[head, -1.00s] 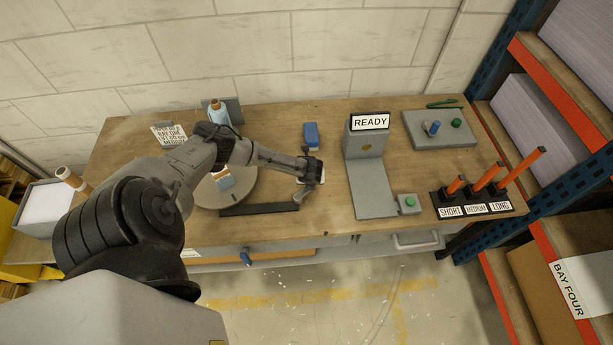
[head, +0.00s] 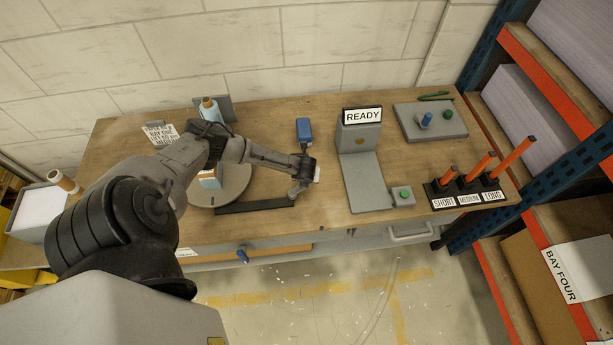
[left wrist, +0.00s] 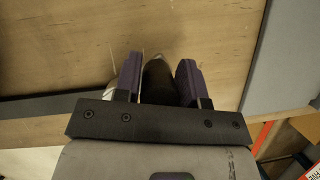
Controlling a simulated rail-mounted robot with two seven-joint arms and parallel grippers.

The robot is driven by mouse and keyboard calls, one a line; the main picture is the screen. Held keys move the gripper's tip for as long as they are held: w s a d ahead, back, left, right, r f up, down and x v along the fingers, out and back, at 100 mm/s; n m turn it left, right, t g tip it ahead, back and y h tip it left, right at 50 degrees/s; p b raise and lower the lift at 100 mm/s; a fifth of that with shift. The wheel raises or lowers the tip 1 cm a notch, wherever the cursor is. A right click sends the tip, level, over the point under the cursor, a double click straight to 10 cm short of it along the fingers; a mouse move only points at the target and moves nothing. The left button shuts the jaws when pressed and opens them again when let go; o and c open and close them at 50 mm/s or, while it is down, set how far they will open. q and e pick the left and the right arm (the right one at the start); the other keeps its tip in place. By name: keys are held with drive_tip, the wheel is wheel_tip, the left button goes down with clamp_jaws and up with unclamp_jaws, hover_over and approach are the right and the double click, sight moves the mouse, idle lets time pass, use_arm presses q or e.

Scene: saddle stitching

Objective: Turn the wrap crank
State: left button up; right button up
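My left gripper (head: 297,192) reaches down over the right end of a long dark bar (head: 250,207) at the front of the bench. In the left wrist view, my left gripper (left wrist: 160,75) has two purple fingers apart, with a dark upright cylinder (left wrist: 158,82) between them. The cylinder fills most of the gap; I cannot tell whether the fingers press on it. It may be the wrap crank's handle, but I cannot make out the whole crank. A round grey turntable (head: 238,188) stands behind the bar, partly hidden by my arm. My right gripper is not in view.
A blue block (head: 304,130) stands behind the gripper. A grey station (head: 367,181) with a READY sign (head: 362,115) and a green-button box (head: 402,196) is to the right. Farther right is a rack (head: 468,192) of orange rods. A blue handle (head: 242,256) sticks out below the bench front.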

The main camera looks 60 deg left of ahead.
use_arm(q)
drive_tip(key=o, duration=0.3)
drive_tip(key=shift+o, duration=0.2)
drive_tip(key=shift+r, duration=0.15)
drive_tip(key=p+v, duration=0.1)
drive_tip(key=v, duration=1.2)
drive_tip(key=shift+d+r, duration=0.2)
drive_tip(key=shift+d, duration=0.05)
drive_tip(key=shift+s, duration=0.1)
